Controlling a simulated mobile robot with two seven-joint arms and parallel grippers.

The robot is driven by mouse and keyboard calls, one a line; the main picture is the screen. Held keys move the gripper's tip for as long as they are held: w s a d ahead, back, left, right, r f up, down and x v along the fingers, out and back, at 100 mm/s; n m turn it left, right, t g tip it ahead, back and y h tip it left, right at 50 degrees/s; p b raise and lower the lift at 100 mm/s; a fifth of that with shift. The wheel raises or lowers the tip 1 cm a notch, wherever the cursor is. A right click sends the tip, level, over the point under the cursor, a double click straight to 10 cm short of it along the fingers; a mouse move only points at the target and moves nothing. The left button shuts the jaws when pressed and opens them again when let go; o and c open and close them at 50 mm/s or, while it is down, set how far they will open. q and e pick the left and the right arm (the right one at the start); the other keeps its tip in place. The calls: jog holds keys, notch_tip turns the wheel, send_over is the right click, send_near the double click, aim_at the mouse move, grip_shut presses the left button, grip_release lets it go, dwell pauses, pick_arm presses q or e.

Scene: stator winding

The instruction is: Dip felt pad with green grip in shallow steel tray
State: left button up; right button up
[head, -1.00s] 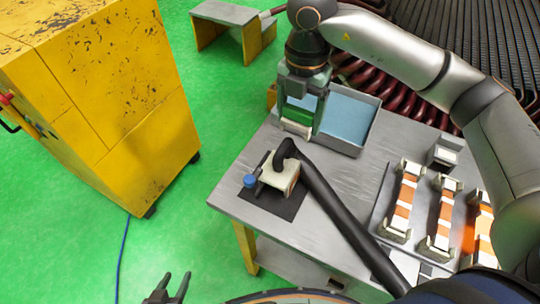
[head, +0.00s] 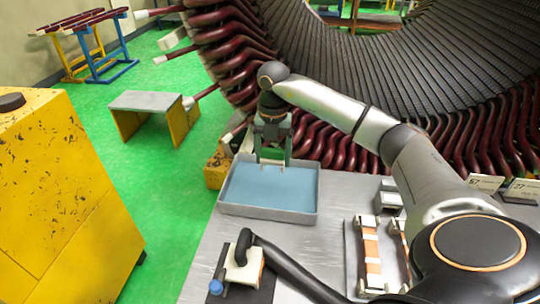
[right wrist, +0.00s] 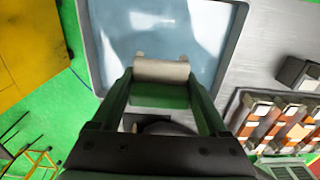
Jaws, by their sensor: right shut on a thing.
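The shallow steel tray (head: 268,213) stands at the far left corner of the grey table and holds pale blue liquid. My right gripper (head: 272,160) is over the tray's back part. In the right wrist view it is shut on the green grip (right wrist: 160,95) of the felt pad. The cream felt pad (right wrist: 162,70) lies beyond the fingers, in front of the blue liquid. I cannot tell whether it touches the liquid. The tray's rim (right wrist: 238,45) also shows there. My left gripper is not in view.
A cream tool with a black hose (head: 243,268) lies on a dark mat in front of the tray. Orange-and-white wrapped parts (head: 370,255) stand to the right. The large stator (head: 390,60) rises behind the table. A yellow cabinet (head: 60,200) is at left.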

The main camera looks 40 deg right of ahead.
notch_tip(320, 180, down, 9)
jog(key=b, duration=0.7)
jog(key=shift+f, duration=0.15)
dwell(1.6)
notch_tip(320, 180, up, 11)
jog(key=p, duration=0.9)
dwell(0.3)
